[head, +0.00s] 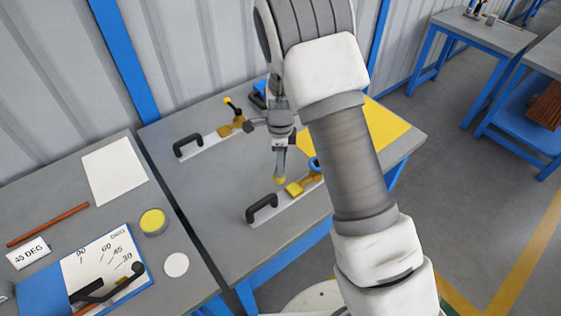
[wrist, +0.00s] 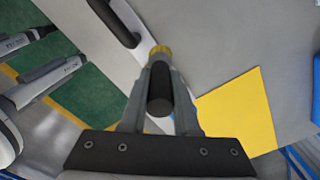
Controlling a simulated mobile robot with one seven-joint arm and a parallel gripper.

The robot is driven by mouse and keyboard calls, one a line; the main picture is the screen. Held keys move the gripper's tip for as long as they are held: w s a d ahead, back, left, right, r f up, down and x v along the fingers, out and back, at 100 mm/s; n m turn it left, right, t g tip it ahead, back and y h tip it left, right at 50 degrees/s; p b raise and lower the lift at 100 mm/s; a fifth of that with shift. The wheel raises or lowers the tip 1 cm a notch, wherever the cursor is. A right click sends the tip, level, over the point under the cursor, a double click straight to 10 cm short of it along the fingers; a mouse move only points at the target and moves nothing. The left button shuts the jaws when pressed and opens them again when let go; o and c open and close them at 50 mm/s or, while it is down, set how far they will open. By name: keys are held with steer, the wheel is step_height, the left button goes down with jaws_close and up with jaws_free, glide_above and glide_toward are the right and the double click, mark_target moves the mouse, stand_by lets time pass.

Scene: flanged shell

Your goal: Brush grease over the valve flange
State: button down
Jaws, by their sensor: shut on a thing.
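My gripper (head: 280,160) is shut on a brush with a dark round handle (wrist: 160,104). The brush's yellow tip (head: 279,180) points down above the middle table and also shows just past the fingertips in the wrist view. A round tin with yellow grease (head: 153,221) stands on the left table. My arm hides part of the near valve.
Black handles stand on the near plate (head: 262,208) and far plate (head: 187,146). A yellow sheet (head: 388,132) lies at the table's right. The left table holds a white sheet (head: 114,170), a red-brown rod (head: 48,225) and an angle board (head: 95,262). The middle table's left part is clear.

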steer(key=shift+r, duration=0.7)
steer(key=shift+r+p, duration=0.1)
steer(key=shift+p, duration=0.25)
steer(key=shift+r+p, duration=0.95)
steer(key=shift+r, duration=0.45)
